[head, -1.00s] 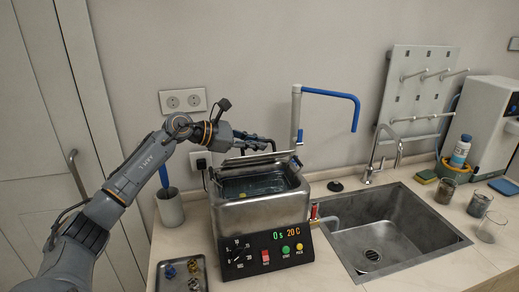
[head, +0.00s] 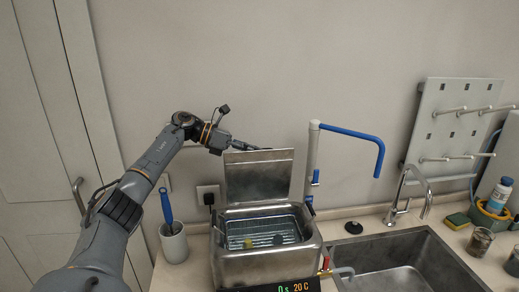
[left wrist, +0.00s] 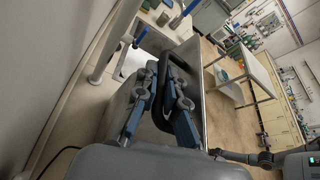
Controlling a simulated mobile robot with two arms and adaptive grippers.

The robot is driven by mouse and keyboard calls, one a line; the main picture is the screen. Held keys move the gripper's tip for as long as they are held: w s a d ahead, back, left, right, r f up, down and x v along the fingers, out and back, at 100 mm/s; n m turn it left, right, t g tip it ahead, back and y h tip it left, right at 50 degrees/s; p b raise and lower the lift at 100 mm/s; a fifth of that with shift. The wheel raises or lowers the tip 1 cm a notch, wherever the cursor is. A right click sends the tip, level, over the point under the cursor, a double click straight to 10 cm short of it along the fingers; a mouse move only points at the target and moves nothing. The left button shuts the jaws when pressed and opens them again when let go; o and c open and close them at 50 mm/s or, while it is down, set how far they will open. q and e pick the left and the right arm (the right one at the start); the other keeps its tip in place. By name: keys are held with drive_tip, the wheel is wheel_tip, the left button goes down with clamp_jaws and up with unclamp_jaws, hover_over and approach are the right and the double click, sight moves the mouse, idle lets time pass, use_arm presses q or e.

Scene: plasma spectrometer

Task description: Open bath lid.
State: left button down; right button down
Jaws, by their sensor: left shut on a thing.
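The bath (head: 262,265) is a steel box on the counter with its display panel cut off at the bottom of the head view. Its metal lid (head: 258,178) stands nearly upright at the back rim, so the basket and liquid inside show. My left gripper (head: 262,149) is at the lid's top edge, and its fingertips are mostly hidden behind the lid. In the left wrist view my left gripper (left wrist: 160,100) is shut on the lid's black handle (left wrist: 181,68). My right gripper is not in view.
A sink (head: 395,275) with a faucet (head: 402,195) lies right of the bath. A post with a blue arm (head: 350,134) rises just behind its right side. A cup with a blue-handled brush (head: 173,243) stands to the left. The wall is close behind.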

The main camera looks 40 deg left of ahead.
use_arm(q)
drive_tip(key=shift+w+a+f+n+h+p, duration=0.1)
drive_tip(key=shift+w+a+n+h+p, duration=0.3)
drive_tip(key=shift+w+a, duration=0.35)
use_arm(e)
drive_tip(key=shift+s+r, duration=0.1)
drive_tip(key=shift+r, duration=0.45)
use_arm(q)
drive_tip(key=c, duration=1.7)
unclamp_jaws()
wheel_tip(320, 180, up, 10)
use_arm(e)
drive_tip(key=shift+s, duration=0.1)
use_arm(q)
drive_tip(key=shift+s+f, duration=0.1)
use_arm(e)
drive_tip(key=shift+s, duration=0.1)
